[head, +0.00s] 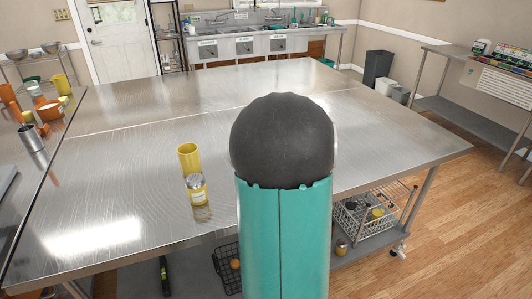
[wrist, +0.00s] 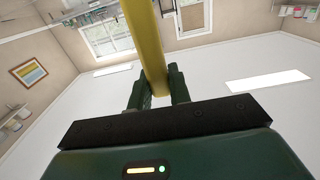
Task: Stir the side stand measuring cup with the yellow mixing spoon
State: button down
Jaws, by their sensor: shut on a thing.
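In the wrist view my gripper (wrist: 158,88) is shut on a long yellow shaft, the yellow mixing spoon (wrist: 146,38). The shaft runs up out of the picture, and its far end is not seen. The head view does not show my gripper; my teal arm with its black joint fills the middle. A metal cup (head: 33,138) stands on the side counter at the left, apart from my arm. I cannot tell whether it is the measuring cup. A yellow cylindrical cup (head: 188,158) stands on the large steel table.
The steel table (head: 110,150) is otherwise largely clear, though my arm hides part. The left counter holds an orange bowl (head: 49,111) and several other containers. Sinks (head: 245,46) line the back wall.

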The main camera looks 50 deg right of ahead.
jog(key=shift+s+a+r, duration=0.1)
jog(key=shift+s+a, duration=0.15)
jog(key=shift+s, duration=0.1)
notch_tip(320, 180, up, 14)
jog(key=shift+r, duration=0.25)
dwell(0.5)
